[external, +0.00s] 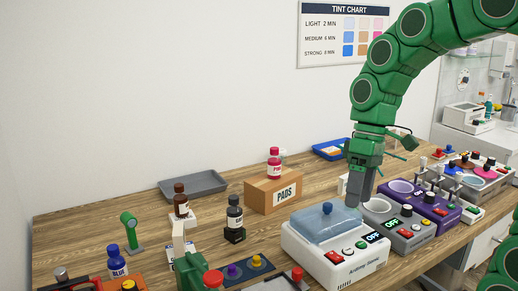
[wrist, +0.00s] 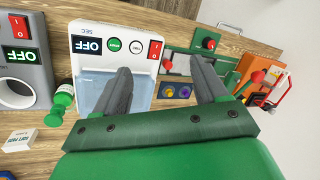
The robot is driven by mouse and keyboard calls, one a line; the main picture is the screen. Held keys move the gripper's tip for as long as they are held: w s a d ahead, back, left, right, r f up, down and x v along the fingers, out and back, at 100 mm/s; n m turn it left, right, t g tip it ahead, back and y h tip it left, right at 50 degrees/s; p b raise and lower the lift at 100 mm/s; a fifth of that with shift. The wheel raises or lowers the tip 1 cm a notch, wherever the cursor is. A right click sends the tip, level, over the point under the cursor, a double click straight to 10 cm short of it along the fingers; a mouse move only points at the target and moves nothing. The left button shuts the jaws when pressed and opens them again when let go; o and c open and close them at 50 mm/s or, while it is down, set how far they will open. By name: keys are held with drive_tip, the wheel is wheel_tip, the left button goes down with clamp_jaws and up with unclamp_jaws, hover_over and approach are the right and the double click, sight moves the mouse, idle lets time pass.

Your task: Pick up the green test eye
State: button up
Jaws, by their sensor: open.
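I cannot make out a thing that is clearly the green test eye in either view. A green lamp-like stand (external: 130,228) is at the left of the table in the external view. My gripper (wrist: 160,64) is open, with nothing between its two grey fingers. In the external view my gripper (external: 356,203) points down beside the white device (external: 335,258) with the blue lid. Its fingers partly hide that device in the wrist view.
A grey device (external: 399,233) and a purple one (external: 425,207) stand right of the white device. A cardboard box (external: 262,196) bears a pink bottle (external: 274,163). A grey tray (external: 193,184) lies at the back. Bare wood shows between tray and box.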

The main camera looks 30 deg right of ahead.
drive_tip(key=w+a+n+y, duration=0.5)
drive_tip(key=w+a+n, duration=0.3)
drive_tip(key=w+a, duration=1.2)
drive_tip(key=n+y, duration=0.5)
drive_tip(key=n, duration=0.2)
hover_over(131, 215)
drive_tip(key=d, duration=0.4)
wheel_tip(131, 215, down, 5)
drive_tip(key=shift+g, duration=0.4)
drive_tip(key=shift+w+a+f, duration=0.1)
drive_tip(key=shift+a+f, duration=0.45)
drive_tip(key=shift+f, duration=0.9)
drive_tip(key=shift+w+a+f, duration=0.1)
drive_tip(key=shift+a+f, duration=0.45)
drive_tip(key=shift+f, duration=0.85)
drive_tip(key=shift+w+a+f, duration=0.1)
drive_tip(key=shift+a+f, duration=0.45)
drive_tip(key=shift+f, duration=0.9)
clamp_jaws()
